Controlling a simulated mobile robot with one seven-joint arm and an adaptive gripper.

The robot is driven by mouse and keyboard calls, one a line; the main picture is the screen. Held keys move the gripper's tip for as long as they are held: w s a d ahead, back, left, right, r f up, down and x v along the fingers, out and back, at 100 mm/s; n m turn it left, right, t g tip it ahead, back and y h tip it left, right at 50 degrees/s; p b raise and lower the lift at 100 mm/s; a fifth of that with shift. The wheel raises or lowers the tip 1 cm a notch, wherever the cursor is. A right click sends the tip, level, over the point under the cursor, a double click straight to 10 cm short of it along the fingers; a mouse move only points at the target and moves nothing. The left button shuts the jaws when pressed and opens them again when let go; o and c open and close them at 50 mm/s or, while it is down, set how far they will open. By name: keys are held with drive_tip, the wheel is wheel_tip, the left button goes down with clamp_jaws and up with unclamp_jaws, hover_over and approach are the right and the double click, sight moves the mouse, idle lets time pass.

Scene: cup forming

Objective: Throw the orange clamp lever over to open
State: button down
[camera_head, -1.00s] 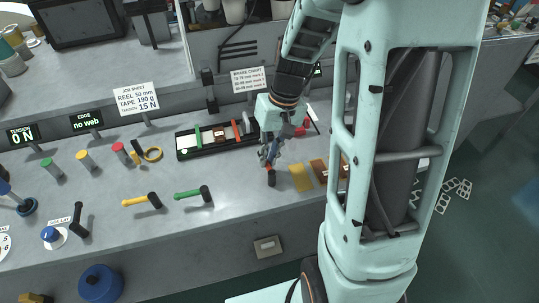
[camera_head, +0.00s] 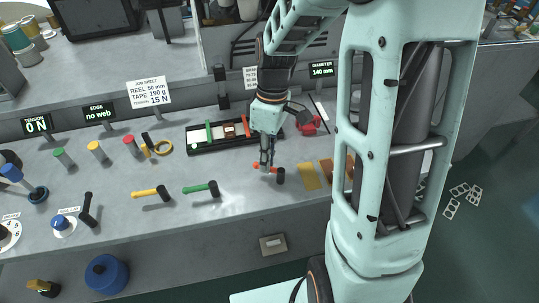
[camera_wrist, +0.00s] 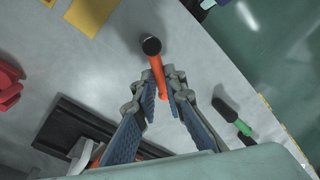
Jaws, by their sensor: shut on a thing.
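The orange clamp lever (camera_head: 259,167) lies low over the front of the bench, with a black end (camera_head: 281,176) at its right. In the wrist view the orange bar (camera_wrist: 158,76) runs from the round black end (camera_wrist: 151,46) down between my fingers. My gripper (camera_head: 267,167) points down at the lever, and its blue-grey pads are shut on the orange bar, as the wrist view (camera_wrist: 164,92) shows. My fingers hide part of the bar in the head view.
A green-handled lever (camera_head: 195,188) and a yellow one (camera_head: 144,193) lie to the left. A black tray (camera_head: 192,140) with coloured pieces is behind. A red object (camera_head: 309,126) stands behind right. A yellow pad (camera_head: 309,177) lies to the right.

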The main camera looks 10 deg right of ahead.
drive_tip(key=n, duration=0.1)
drive_tip(key=n+p, duration=0.1)
drive_tip(key=s+n, duration=0.1)
drive_tip(key=n, duration=0.1)
drive_tip(key=shift+a+r+h, duration=0.15)
drive_tip(key=shift+a+h, duration=0.25)
drive_tip(key=shift+s+a+n+p, duration=0.1)
drive_tip(key=shift+s+n+p, duration=0.2)
drive_tip(key=shift+n, duration=0.35)
drive_tip(key=shift+s+n+p, duration=0.15)
drive_tip(key=shift+n+p, duration=0.1)
drive_tip(key=shift+n, duration=0.4)
drive_tip(key=c, duration=2)
unclamp_jaws()
drive_tip(key=r, duration=0.4)
drive_tip(key=w+r, duration=0.1)
drive_tip(key=r, duration=0.2)
drive_tip(key=w+r, duration=0.1)
drive_tip(key=r, duration=0.3)
drive_tip(key=shift+w+r, duration=0.1)
drive_tip(key=shift+r, duration=0.2)
